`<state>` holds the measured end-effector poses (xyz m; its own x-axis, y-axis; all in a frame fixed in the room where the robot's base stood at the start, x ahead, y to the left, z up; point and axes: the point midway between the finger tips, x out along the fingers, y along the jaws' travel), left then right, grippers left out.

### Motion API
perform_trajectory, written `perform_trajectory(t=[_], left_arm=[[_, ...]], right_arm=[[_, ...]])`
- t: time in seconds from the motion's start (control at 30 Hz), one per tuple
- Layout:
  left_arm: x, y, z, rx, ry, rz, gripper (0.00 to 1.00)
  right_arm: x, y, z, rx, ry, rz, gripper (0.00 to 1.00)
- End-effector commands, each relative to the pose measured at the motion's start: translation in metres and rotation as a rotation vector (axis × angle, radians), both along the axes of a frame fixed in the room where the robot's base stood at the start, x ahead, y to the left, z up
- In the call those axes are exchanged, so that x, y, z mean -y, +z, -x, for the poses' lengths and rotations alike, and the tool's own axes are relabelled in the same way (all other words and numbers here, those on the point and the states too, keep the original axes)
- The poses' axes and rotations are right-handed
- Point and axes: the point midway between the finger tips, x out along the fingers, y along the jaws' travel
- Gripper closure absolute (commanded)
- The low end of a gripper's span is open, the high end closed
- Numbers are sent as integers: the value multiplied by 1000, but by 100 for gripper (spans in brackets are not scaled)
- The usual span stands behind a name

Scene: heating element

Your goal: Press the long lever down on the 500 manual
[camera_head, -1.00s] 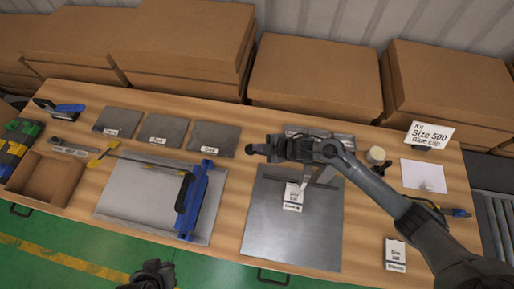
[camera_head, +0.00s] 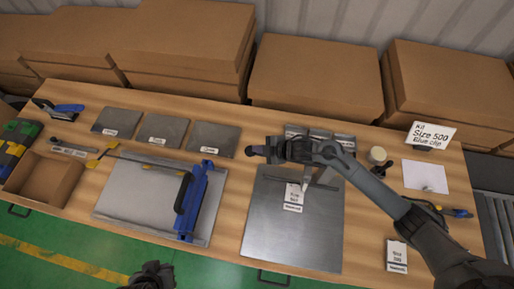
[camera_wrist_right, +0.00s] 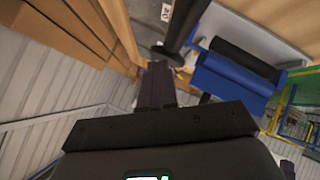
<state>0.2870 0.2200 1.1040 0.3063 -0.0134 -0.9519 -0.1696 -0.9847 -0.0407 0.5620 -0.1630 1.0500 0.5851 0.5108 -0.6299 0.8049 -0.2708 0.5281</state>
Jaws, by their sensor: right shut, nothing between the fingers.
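A blue sealer (camera_head: 196,200) with a black handle (camera_head: 182,192) stands on the right part of a light metal plate (camera_head: 128,190); it also shows in the right wrist view (camera_wrist_right: 228,78). A "Size 500" card (camera_head: 293,196) lies on a darker metal plate (camera_head: 270,235); its lower line is too small to read surely. My right gripper (camera_head: 262,150) is over that plate's back edge, shut and empty. Its fingers show in the right wrist view (camera_wrist_right: 157,75), near a dark bar (camera_wrist_right: 186,22). I cannot tell if they touch. My left gripper (camera_head: 152,275) is at the bottom edge, its fingers unclear.
Several grey plates (camera_head: 213,140) line the back of the table. A cardboard tray (camera_head: 45,180) is at the left. A "Kit Size 500" sign (camera_head: 432,135), a white sheet (camera_head: 425,177) and another card (camera_head: 397,256) are at the right. Cardboard boxes (camera_head: 315,75) stand behind.

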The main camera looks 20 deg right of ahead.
Motion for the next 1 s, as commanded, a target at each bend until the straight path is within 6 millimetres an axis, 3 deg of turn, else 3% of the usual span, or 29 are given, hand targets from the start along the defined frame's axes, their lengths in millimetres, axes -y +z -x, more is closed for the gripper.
perform_trajectory(t=[1.0], left_arm=[[1, -10, 0, 0, 4, 6, 100]], right_arm=[[0, -15, 0, -4, -1, 3, 100]])
